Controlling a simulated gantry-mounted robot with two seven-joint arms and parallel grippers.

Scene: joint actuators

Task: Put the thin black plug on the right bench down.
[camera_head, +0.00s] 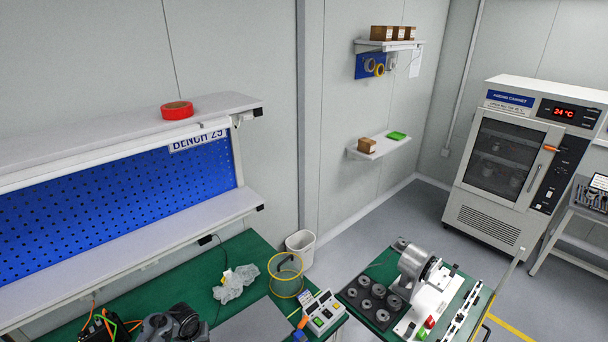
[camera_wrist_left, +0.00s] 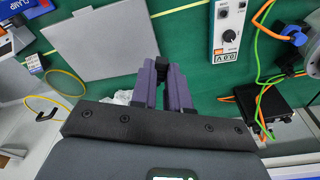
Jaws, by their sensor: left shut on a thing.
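In the left wrist view, my left gripper (camera_wrist_left: 160,70) points at the green bench mat with its purple fingers shut on a small black piece, which I take for the thin black plug (camera_wrist_left: 160,63). Only its end shows between the fingertips; whether it touches the mat I cannot tell. In the head view, a dark grey part of my left arm (camera_head: 172,325) shows at the bottom edge, and its fingertips are hidden. The right bench (camera_head: 380,268) has a green top and carries a silver cylindrical actuator (camera_head: 415,262). My right gripper is not in view.
Near the left gripper are a grey plate (camera_wrist_left: 97,42), a white control unit (camera_wrist_left: 229,28) and a black box (camera_wrist_left: 265,108) with orange and green cables. A clear bag (camera_head: 236,285) and a yellow coil (camera_head: 286,274) lie on the left bench. A dark ring tray (camera_head: 346,293) fills the right bench's near-left side.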

